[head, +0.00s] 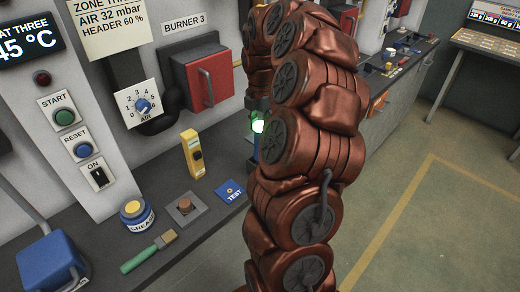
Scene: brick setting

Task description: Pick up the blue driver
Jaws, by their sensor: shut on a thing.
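My copper-coloured arm rises through the middle of the head view and bends over towards the bench. Its dark wrist end, with a green light, shows at the arm's left edge, so only a small part of my gripper (257,128) is in view, low over the back of the bench. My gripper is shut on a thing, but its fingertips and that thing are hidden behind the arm. I cannot make out the blue driver anywhere in this view.
A red switch box (207,80) juts from the wall.

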